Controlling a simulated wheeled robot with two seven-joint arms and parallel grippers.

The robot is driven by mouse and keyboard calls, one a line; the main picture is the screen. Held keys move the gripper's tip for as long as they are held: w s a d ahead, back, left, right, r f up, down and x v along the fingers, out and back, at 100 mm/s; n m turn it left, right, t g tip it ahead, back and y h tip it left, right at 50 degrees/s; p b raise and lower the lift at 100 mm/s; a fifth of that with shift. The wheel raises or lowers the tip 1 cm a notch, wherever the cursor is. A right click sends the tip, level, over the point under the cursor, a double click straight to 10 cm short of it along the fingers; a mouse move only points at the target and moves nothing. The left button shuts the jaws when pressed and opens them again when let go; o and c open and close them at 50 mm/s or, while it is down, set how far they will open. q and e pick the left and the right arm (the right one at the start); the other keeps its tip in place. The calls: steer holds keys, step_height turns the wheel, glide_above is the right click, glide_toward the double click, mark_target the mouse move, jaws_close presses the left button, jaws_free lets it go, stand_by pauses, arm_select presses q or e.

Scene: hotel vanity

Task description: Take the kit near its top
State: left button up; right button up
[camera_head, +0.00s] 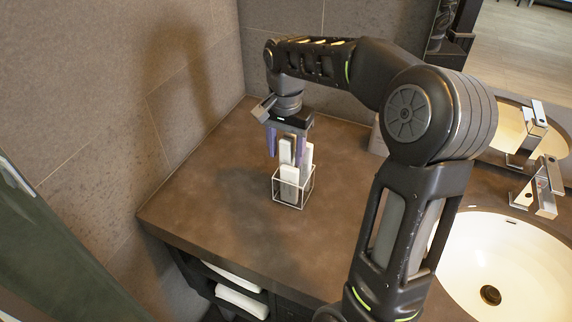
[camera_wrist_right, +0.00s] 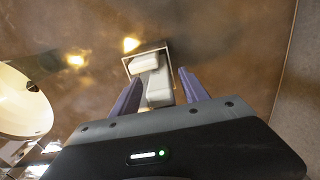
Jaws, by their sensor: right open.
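The kit is a group of upright white and pale packets (camera_head: 289,174) in a thin white wire holder (camera_head: 289,204) on the brown counter. In the right wrist view the packets (camera_wrist_right: 158,88) and part of the holder's rim (camera_wrist_right: 127,63) show beyond my gripper. My right gripper (camera_head: 286,149) points down above the holder, with its purple fingers apart at the height of the packets' tops. In the wrist view the fingers of this gripper (camera_wrist_right: 160,90) lie on either side of the packets, with gaps visible. My left gripper is out of view.
A white round sink (camera_head: 465,265) with a metal tap (camera_head: 540,190) is at the right. A pale container (camera_head: 378,136) stands partly behind my right arm. Tiled walls close off the left and back. The counter around the holder is clear. Folded white towels (camera_head: 240,300) lie on a shelf below.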

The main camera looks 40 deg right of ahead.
steer(key=shift+f, duration=0.9)
jaws_close()
